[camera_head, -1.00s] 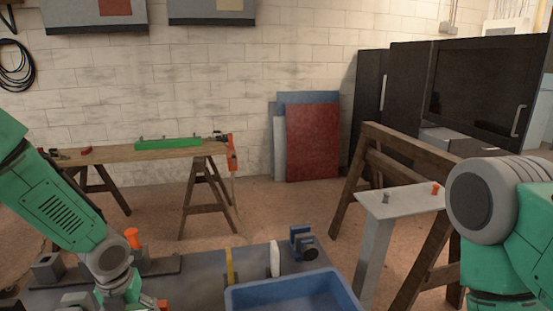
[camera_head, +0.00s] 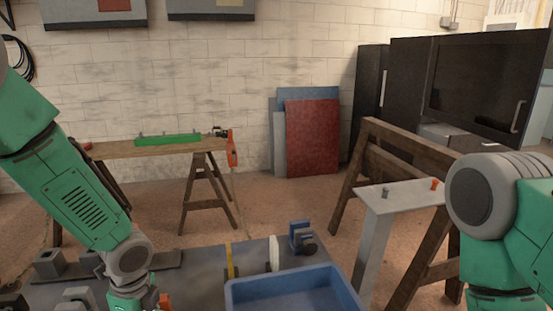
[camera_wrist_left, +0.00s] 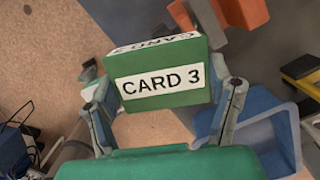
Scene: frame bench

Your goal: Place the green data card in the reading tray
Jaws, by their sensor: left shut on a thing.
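A green data card (camera_wrist_left: 165,88) with a white label reading "CARD 3" is held in my left gripper (camera_wrist_left: 163,100) in the left wrist view. The two fingers press on its left and right sides. In the head view my left arm comes down to the bottom edge, and the gripper's fingertips and the card are out of sight there. A blue open tray (camera_head: 286,278) sits at the bottom middle of the head view, right of my left arm. Blue walls (camera_wrist_left: 282,118) show right of the card in the left wrist view. My right gripper is not in view.
On the grey bench (camera_head: 200,268) stand a yellow upright piece (camera_head: 229,262), a white upright piece (camera_head: 274,254) and a blue device (camera_head: 302,238) behind the tray. Grey blocks (camera_head: 50,264) lie at left. A sawhorse (camera_head: 365,165) and a pale board (camera_head: 400,200) stand at right.

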